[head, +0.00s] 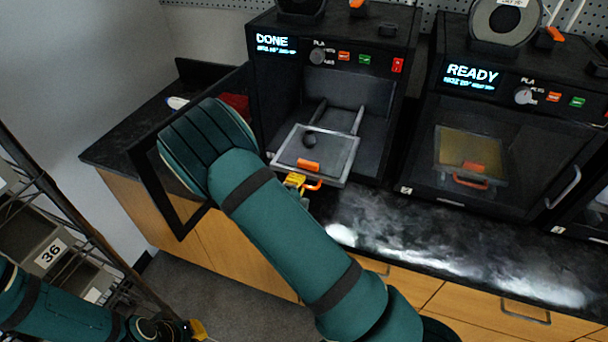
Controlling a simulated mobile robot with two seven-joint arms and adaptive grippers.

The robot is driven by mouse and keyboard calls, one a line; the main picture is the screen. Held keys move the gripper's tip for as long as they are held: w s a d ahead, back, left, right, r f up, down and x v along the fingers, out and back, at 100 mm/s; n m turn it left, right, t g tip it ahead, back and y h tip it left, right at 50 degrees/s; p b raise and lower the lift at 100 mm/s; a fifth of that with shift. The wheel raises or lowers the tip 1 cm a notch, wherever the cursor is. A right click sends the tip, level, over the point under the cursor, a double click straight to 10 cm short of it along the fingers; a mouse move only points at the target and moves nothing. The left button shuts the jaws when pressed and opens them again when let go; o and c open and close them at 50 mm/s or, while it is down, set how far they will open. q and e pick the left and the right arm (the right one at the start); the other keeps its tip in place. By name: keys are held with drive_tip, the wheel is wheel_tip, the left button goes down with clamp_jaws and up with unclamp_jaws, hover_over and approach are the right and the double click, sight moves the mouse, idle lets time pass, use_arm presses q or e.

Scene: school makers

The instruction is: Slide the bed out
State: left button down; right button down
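The left printer (265,85) reads DONE, and its dark-framed door (160,190) stands open to the left. Its bed (335,152), a grey plate in a light frame, is out on two rails, its front past the printer's opening.
A second printer (455,110) reading READY stands to the right with its door shut. The dark countertop (430,235) in front is clear and shiny. A wire shelf with a bin marked 36 (50,253) is at the left. A red item (236,103) lies behind the open door.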

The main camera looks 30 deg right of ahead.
drive_tip(key=v, duration=0.3)
drive_tip(key=f+b+v, duration=0.1)
drive_tip(key=v, duration=0.2)
drive_tip(key=shift+s+a+f, duration=0.15)
drive_tip(key=shift+s+a, duration=0.2)
drive_tip(key=shift+a, duration=0.05)
drive_tip(key=c, duration=1.1)
unclamp_jaws()
drive_tip(key=shift+a, duration=0.1)
drive_tip(key=shift+o, duration=0.2)
drive_tip(key=v, duration=1.2)
